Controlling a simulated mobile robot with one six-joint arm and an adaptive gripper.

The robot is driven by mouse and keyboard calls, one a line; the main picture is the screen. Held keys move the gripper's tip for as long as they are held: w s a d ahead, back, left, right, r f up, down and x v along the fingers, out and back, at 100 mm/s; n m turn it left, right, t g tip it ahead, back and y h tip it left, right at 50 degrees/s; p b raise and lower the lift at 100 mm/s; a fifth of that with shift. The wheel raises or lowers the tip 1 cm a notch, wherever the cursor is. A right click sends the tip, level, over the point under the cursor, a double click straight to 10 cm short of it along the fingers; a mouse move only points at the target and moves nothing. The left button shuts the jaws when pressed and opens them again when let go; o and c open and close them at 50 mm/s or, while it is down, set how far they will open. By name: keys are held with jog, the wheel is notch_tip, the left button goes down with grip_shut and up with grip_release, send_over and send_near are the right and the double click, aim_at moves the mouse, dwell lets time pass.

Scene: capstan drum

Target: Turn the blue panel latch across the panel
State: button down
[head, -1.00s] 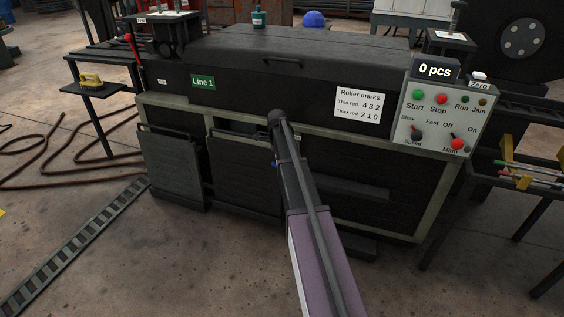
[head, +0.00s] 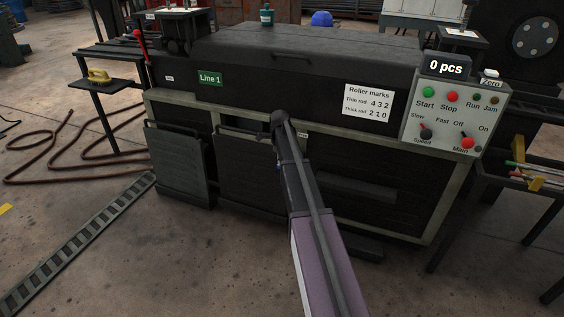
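A dark lower panel (head: 181,168) is at the left of the machine front. A second dark panel (head: 243,180) is beside it, with an opening above its top edge. A wide dark panel (head: 375,190) is to the right of my arm. My arm reaches from the bottom edge up to the front, its dark rounded end just below the top cover. My gripper's fingers do not show, so its opening and any contact are hidden.
The machine's control box (head: 455,117) with buttons and knobs is at the right. A rod rack (head: 520,175) stands beyond it. A red hose (head: 70,165) and a ladder-like track (head: 85,240) lie on the floor at left. The floor in front is otherwise mostly clear.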

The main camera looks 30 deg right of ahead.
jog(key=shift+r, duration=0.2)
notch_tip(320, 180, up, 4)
jog(key=p, duration=0.4)
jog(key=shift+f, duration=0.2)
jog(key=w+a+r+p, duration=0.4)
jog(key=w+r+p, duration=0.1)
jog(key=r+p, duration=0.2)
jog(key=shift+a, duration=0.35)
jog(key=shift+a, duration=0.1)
dwell(0.4)
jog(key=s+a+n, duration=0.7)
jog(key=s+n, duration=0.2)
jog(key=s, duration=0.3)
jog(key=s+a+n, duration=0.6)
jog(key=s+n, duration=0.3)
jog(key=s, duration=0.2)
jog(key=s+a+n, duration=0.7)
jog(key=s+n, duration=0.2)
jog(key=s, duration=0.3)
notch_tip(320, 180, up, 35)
jog(key=p, duration=3.5)
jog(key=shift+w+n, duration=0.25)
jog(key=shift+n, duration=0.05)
